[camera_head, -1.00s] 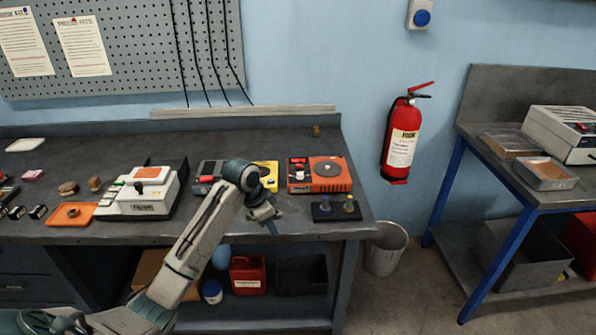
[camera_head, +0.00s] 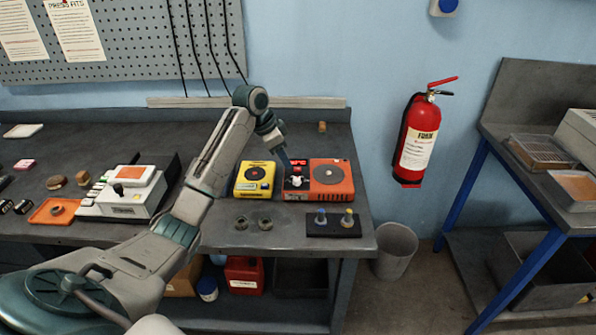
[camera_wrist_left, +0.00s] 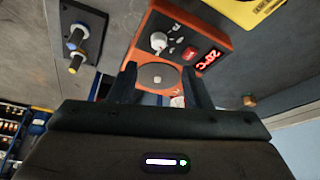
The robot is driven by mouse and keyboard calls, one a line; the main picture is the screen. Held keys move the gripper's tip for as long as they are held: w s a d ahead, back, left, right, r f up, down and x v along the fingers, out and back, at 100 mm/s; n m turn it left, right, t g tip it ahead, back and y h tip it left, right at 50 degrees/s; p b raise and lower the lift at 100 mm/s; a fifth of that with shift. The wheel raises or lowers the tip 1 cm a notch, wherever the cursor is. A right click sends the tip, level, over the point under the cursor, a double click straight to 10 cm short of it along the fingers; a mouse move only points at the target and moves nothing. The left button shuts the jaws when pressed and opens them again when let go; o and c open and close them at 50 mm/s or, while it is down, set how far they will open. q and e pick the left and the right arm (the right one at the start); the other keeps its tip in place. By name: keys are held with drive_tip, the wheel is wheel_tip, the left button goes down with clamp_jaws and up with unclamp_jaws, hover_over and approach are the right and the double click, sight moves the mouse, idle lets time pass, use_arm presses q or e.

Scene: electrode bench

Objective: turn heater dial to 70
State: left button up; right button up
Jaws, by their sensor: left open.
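The heater (camera_head: 331,193) is an orange box at the back right of the bench, with a round grey plate on top. Its white dial (camera_head: 305,183) sits on the panel left of the plate, near a red-lit display. In the left wrist view the dial (camera_wrist_left: 158,41) and the display (camera_wrist_left: 208,60), which seems to read 20°C, show clearly. My left gripper (camera_head: 286,157) is above the left part of the heater. In the left wrist view its two fingers (camera_wrist_left: 160,80) are apart, with the round plate between them and the dial just beyond. It holds nothing. My right gripper is out of view.
A yellow device (camera_head: 255,179) stands close left of the heater. A black stand with two pegs (camera_head: 334,230) is in front of it, and two grey rings (camera_head: 252,223) lie at front left. A small brown block (camera_head: 322,127) is behind. The bench ends to the right.

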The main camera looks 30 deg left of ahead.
use_arm(q)
drive_tip(key=p, duration=0.1)
hover_over(296, 179)
drive_tip(key=s+a, duration=0.1)
drive_tip(key=s, duration=0.1)
wheel_tip(296, 179, down, 4)
drive_tip(key=shift+s+a+f, duration=0.1)
drive_tip(key=p+x, duration=0.1)
drive_tip(key=x, duration=0.3)
drive_tip(key=shift+f, duration=0.25)
drive_tip(key=shift+w, duration=0.25)
drive_tip(key=shift+c, duration=0.2)
drive_tip(key=shift+a, duration=0.1)
drive_tip(key=c, duration=0.7)
clamp_jaws()
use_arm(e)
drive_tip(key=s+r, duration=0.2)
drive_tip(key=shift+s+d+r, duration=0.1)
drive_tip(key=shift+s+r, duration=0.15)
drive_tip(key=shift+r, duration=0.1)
